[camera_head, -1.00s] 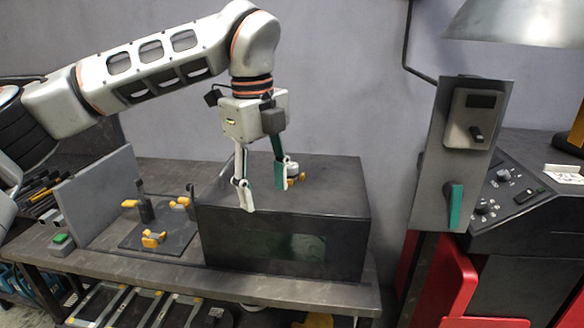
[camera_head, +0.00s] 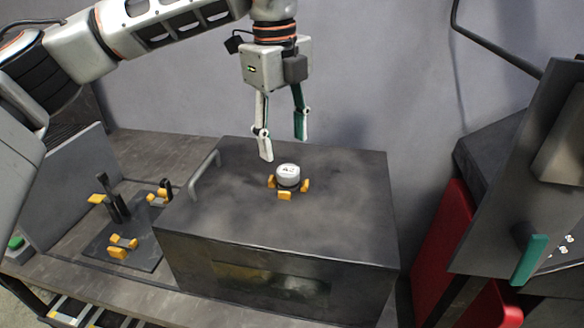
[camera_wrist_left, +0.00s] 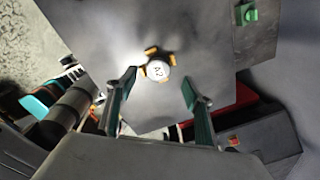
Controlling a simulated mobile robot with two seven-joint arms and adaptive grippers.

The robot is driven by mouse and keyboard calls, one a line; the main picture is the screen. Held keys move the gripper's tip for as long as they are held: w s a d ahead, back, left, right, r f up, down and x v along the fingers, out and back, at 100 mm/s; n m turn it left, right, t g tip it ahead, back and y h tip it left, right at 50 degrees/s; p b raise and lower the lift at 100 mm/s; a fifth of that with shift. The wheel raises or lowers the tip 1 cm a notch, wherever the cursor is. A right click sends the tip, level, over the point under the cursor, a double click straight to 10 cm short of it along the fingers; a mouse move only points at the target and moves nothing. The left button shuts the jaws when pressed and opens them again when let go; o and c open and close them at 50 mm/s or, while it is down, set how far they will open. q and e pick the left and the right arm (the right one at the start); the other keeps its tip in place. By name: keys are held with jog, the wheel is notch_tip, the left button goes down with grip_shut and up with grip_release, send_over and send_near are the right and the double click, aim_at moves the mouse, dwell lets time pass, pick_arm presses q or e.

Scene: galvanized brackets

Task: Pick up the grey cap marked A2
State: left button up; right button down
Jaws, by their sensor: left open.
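The grey cap marked A2 (camera_head: 288,175) sits upright among small yellow holders (camera_head: 285,195) on top of a dark metal box (camera_head: 340,220). In the left wrist view the cap (camera_wrist_left: 157,71) shows its label, ahead of and between the fingers. My left gripper (camera_head: 283,148) is open and empty, above and behind the cap and apart from it. Its two fingers also show in the left wrist view (camera_wrist_left: 157,105). My right gripper is not in view.
A handle (camera_head: 203,174) stands on the box's left side. A dark plate with yellow holders (camera_head: 122,240) and an upright grey panel (camera_head: 70,190) are to the left. A control panel with a green lever (camera_head: 530,258) is at the right.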

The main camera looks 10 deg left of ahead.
aim_at(287, 169)
pick_arm(q)
jog(key=shift+s+f, duration=0.25)
jog(key=shift+f, duration=0.6)
jog(key=f, duration=0.3)
jog(key=f+p, duration=0.1)
jog(key=shift+w+d+f, duration=0.15)
jog(key=shift+d, duration=0.1)
jog(key=shift+w+f, duration=0.1)
jog(key=shift+f, duration=0.35)
jog(key=c, duration=1.1)
jog(key=shift+c, duration=0.6)
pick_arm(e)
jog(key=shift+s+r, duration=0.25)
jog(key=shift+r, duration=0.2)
